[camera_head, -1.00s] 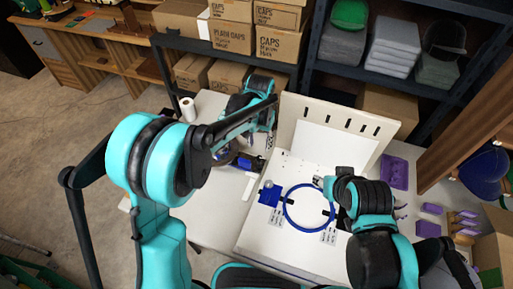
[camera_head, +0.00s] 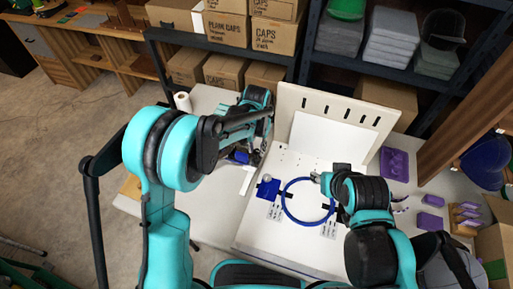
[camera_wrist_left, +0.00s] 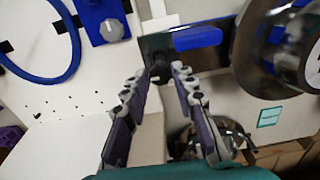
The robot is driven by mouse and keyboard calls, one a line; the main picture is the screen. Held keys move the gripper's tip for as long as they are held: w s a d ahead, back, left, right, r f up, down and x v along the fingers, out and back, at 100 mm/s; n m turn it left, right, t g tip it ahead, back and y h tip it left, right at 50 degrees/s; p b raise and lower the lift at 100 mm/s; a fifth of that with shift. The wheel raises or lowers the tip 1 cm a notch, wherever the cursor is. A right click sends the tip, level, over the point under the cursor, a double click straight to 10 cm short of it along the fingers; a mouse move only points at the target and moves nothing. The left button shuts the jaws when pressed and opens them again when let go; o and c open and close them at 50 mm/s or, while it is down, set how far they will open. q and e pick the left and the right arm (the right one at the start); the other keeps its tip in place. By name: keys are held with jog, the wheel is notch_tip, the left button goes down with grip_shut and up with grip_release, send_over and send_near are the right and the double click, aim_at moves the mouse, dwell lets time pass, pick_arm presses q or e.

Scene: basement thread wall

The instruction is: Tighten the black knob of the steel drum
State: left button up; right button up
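In the left wrist view the black knob (camera_wrist_left: 160,71) sits between the fingertips of my left gripper (camera_wrist_left: 161,76), whose fingers stand apart on either side; firm contact cannot be made out. The shiny steel drum (camera_wrist_left: 272,60) is right of the knob, beside a dark plate with a blue block (camera_wrist_left: 197,38). In the head view my left arm hides most of the drum; the gripper (camera_head: 259,143) is left of the white upright panel, its fingers unclear. My right gripper (camera_head: 316,177) is by the blue ring's upper right edge, its fingers too small to read.
A blue ring (camera_head: 287,208) and a blue plate with a grey knob (camera_head: 267,184) are on the white board (camera_head: 262,238). A white panel (camera_head: 294,100) stands behind. Purple parts (camera_head: 394,163) lie to the right. A white roll (camera_head: 183,102) stands at the back left.

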pick_arm(q)
grip_shut()
jog(key=shift+m, duration=0.3)
jog(key=m, duration=0.3)
jog(key=shift+m, duration=0.3)
jog(key=m, duration=0.4)
jog(key=shift+m, duration=0.3)
jog(key=m, duration=0.4)
jog(key=shift+p, duration=0.35)
jog(key=shift+m, duration=2.3)
